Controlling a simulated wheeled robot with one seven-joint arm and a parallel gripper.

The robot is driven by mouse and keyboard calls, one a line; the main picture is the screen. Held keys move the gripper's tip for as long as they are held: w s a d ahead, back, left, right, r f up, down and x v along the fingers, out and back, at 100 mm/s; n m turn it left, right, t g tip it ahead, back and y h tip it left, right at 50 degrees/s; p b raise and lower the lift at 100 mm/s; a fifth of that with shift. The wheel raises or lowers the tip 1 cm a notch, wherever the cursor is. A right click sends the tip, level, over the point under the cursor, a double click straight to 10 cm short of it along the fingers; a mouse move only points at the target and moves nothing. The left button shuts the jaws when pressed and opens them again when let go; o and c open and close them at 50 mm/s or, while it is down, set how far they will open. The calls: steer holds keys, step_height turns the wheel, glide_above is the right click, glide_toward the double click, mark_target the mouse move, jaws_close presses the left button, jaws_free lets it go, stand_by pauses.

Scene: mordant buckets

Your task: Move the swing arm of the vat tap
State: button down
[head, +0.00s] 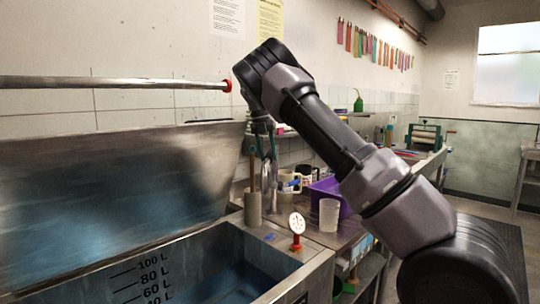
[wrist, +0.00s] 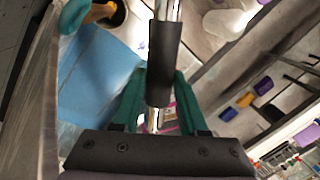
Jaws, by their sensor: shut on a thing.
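My gripper (head: 263,142) hangs from my arm above the far right corner of the vat, its fingers pointing down. In the wrist view, the green fingers of my gripper (wrist: 158,98) lie on either side of the black sleeve (wrist: 165,55) on a chrome tube, which looks like the tap's swing arm (wrist: 168,9). The gripper is shut on this sleeve. In the head view the swing arm is hard to make out behind the fingers. The steel vat (head: 225,238) has litre marks inside its wall and a raised lid (head: 100,190) behind.
A dial gauge with a red base (head: 296,243) and a grey cylinder (head: 252,208) stand on the vat's right rim. A white beaker (head: 328,215) and purple tub (head: 333,196) crowd the bench to the right. A horizontal rod (head: 110,83) with a red end runs above the lid.

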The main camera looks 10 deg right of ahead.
steer(key=shift+c, duration=2.2)
jaws_free()
step_height(320, 180, up, 11)
steer(key=a, duration=0.2)
steer(key=shift+w+f, duration=0.2)
steer(key=shift+w, duration=0.1)
